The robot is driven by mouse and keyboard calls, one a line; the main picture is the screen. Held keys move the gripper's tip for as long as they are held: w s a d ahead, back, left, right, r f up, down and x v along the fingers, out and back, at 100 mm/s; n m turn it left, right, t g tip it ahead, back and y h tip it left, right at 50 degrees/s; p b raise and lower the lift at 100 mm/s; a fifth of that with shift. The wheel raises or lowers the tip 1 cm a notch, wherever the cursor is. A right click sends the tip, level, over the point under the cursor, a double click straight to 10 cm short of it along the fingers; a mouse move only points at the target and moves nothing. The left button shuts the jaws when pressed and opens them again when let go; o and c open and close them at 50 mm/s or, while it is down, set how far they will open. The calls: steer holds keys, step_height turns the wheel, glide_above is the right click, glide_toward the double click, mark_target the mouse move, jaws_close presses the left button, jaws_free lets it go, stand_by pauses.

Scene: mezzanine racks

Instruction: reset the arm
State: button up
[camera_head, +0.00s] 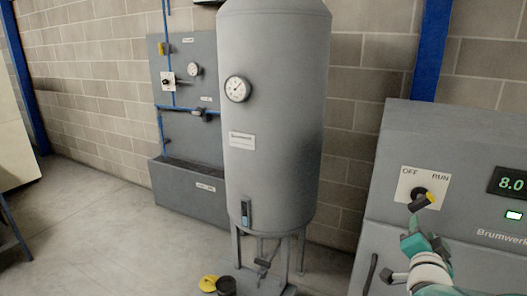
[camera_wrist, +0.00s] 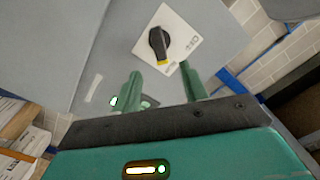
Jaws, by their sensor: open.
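My gripper (camera_wrist: 162,86) is open and empty. Its two green fingers are spread apart in the wrist view, with the rotary switch (camera_wrist: 157,42) beyond their tips. In the head view my gripper (camera_head: 413,220) is at the lower right, just in front of and below the same switch (camera_head: 421,198). The switch is a black knob with a yellow tip on a white plate (camera_head: 407,184) marked OFF and RUN. The yellow tip points to the right, on the RUN side. I see no finger closed on the knob; whether one touches it I cannot tell.
The grey machine cabinet (camera_head: 385,150) fills the right, with a green display (camera_head: 512,183) reading 8.0. A grey tank (camera_head: 275,110) with a gauge stands at the centre. A yellow object and a dark bucket (camera_head: 226,286) are by its feet. Open floor (camera_head: 95,235) lies left.

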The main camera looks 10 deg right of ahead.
steer(key=s+a+f+n+g+y, duration=0.15)
steer(key=a+n+g+y, duration=0.45)
steer(key=a, duration=1.2)
steer(key=s+a+f+n+g+y, duration=0.1)
steer(key=s+a+n+g+y, duration=0.2)
steer(key=s+a+n, duration=0.5)
steer(key=s+a+y, duration=0.1)
steer(key=s+a, duration=0.1)
steer(key=s, duration=0.1)
steer(key=shift+s+a+f+n, duration=0.2)
steer(key=shift+s+f+n, duration=0.1)
steer(key=shift+n, duration=0.1)
